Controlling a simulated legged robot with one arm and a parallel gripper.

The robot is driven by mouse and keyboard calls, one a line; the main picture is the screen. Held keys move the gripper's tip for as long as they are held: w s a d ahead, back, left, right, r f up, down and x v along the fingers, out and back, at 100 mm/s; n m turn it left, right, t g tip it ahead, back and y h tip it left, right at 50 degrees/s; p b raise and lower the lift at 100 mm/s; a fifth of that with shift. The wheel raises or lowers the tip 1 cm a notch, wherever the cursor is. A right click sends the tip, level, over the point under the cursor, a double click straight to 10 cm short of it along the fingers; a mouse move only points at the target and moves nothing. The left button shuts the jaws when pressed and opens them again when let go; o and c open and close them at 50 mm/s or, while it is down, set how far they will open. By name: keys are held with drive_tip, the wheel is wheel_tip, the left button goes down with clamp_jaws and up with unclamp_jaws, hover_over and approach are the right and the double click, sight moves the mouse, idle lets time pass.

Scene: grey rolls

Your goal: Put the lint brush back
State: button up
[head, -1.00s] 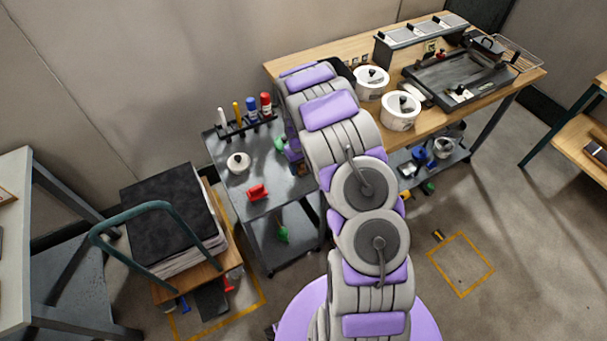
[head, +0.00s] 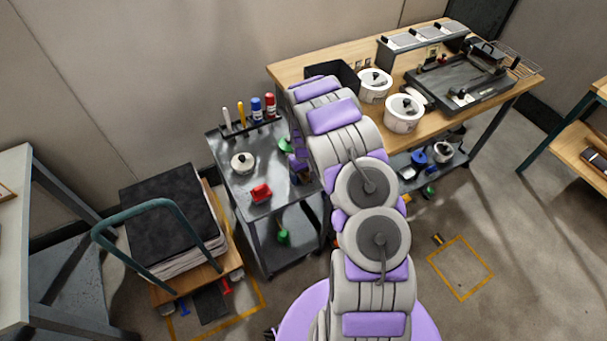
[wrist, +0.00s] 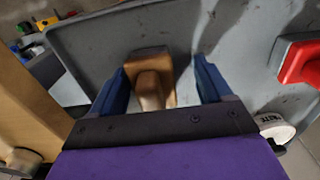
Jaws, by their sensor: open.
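A brown, copper-coloured object (wrist: 150,80) with a flat block and a rounded raised part rests on the grey cart top (wrist: 110,35). It may be the lint brush; I cannot be sure. My gripper (wrist: 165,80) points down over it. The two dark blue fingers are open, one on each side of the object, and I cannot tell whether they touch it. In the head view my gripper (head: 300,170) is at the right side of the cart (head: 232,190), and the brown object is mostly hidden behind it.
A red item (head: 261,193) and a white pot (head: 243,162) lie left of my gripper. A rack with several upright coloured items (head: 248,112) stands at the cart's back. A green item (head: 285,145) is partly hidden. The wooden table (head: 290,72) stands close on the right.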

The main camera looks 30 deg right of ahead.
drive_tip(key=shift+d+f, duration=0.15)
drive_tip(key=shift+d, duration=1.4)
drive_tip(key=shift+d+r, duration=0.1)
drive_tip(key=shift+r, duration=0.25)
drive_tip(key=a+r, duration=0.1)
drive_tip(key=r, duration=0.1)
drive_tip(key=a+r+p, duration=0.1)
drive_tip(key=r, duration=0.1)
drive_tip(key=a+r, duration=0.1)
drive_tip(key=r, duration=0.1)
wheel_tip(320, 180, up, 6)
drive_tip(key=d+p, duration=0.1)
drive_tip(key=d, duration=0.2)
drive_tip(key=s+a+r, duration=0.4)
drive_tip(key=r, duration=0.2)
drive_tip(key=s+a+r, duration=0.4)
drive_tip(key=r, duration=0.3)
drive_tip(key=s+a+r, duration=0.3)
drive_tip(key=s+r, duration=0.1)
drive_tip(key=s, duration=0.6)
drive_tip(key=s+a+r+g, duration=0.1)
drive_tip(key=s+a+r, duration=0.2)
drive_tip(key=s, duration=0.8)
drive_tip(key=s+a+r, duration=0.3)
drive_tip(key=s+r, duration=0.2)
drive_tip(key=s, duration=0.5)
drive_tip(key=shift+s+a+g, duration=0.15)
drive_tip(key=shift+g, duration=0.25)
